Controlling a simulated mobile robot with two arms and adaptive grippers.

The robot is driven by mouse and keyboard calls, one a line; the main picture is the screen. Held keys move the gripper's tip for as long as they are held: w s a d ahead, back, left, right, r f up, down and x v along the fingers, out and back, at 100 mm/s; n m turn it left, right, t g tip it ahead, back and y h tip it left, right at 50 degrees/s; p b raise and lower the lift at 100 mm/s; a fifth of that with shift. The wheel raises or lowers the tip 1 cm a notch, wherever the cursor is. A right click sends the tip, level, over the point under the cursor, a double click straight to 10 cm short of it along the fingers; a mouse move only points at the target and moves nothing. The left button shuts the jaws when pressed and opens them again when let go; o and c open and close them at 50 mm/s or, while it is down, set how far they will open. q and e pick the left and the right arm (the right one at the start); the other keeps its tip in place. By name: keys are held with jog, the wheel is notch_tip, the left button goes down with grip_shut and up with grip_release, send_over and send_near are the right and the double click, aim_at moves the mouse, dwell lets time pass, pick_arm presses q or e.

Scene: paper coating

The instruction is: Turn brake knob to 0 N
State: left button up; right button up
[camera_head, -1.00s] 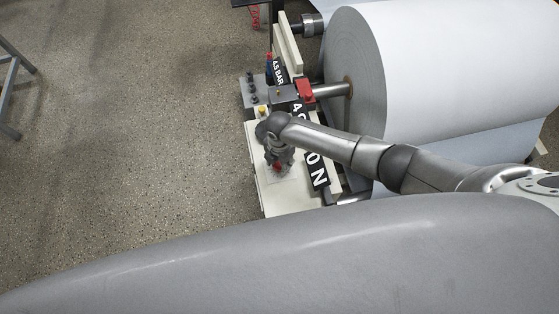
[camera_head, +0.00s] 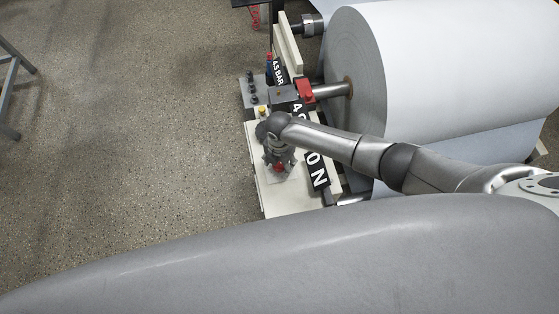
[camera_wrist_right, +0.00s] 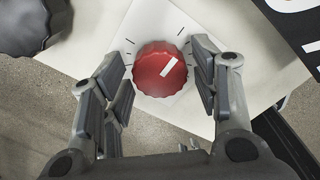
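The red brake knob (camera_wrist_right: 160,69) has a white pointer mark that slants to the upper right. It sits on a white plate (camera_wrist_right: 148,22) with black tick marks. My right gripper (camera_wrist_right: 160,88) is open, with one finger on each side of the knob and a small gap on both sides. In the head view my right gripper (camera_head: 279,163) is over the machine's pale panel, and the knob (camera_head: 279,168) shows between its fingers. A black display (camera_head: 316,172) beside it ends in "0 N"; my arm hides its middle digits. My left gripper is not in view.
A dark grey round knob (camera_wrist_right: 22,24) lies at the upper left of the wrist view. A "4.5 BAR" display (camera_head: 277,72), a red block (camera_head: 306,91) and a large paper roll (camera_head: 440,70) are close by.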

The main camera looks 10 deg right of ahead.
aim_at(280, 164)
dwell(0.3)
notch_tip(280, 164, up, 12)
jog(key=shift+r, duration=0.1)
dwell(0.5)
jog(key=shift+s, duration=0.1)
dwell(0.5)
